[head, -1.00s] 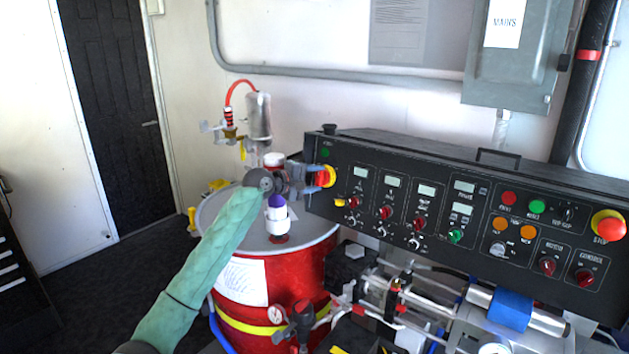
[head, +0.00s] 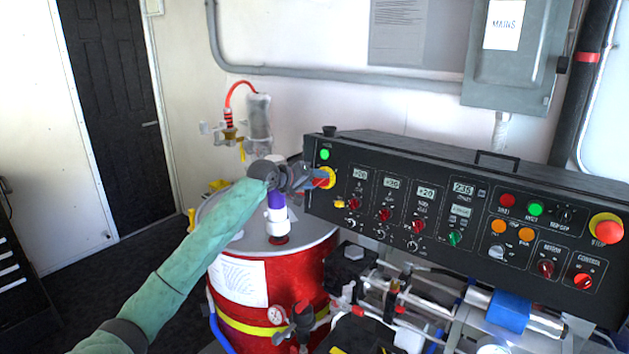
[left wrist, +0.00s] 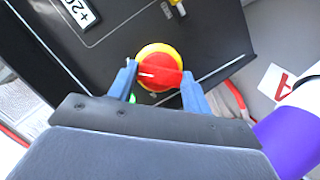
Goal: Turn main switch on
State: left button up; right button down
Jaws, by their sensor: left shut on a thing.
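The main switch (head: 325,177) is a red handle on a yellow round plate at the left end of the black control panel (head: 400,165). My left gripper (head: 313,178) is at the switch with its blue fingers. In the left wrist view the fingers (left wrist: 159,82) sit on both sides of the red handle (left wrist: 158,70) and are shut on it. The green lamp (head: 324,154) above the switch is lit, and the panel displays show numbers. My right gripper is not in view.
A red drum (head: 270,290) with a white and purple pump fitting (head: 277,215) stands below my left arm. A grey MAINS box (head: 515,60) hangs on the wall. Pipes and a blue cylinder (head: 509,310) lie below the panel.

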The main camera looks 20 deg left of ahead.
pick_arm(q)
jog(key=shift+d+f, duration=0.1)
jog(key=shift+f, duration=0.1)
jog(key=o, duration=0.9)
jog(key=shift+o, duration=0.4)
jog(key=shift+r, duration=0.1)
jog(key=shift+s+a+r, duration=0.1)
jog(key=shift+s+a, duration=0.1)
jog(key=b+v, duration=0.2)
jog(key=v, duration=0.5)
jog(key=shift+b, duration=0.4)
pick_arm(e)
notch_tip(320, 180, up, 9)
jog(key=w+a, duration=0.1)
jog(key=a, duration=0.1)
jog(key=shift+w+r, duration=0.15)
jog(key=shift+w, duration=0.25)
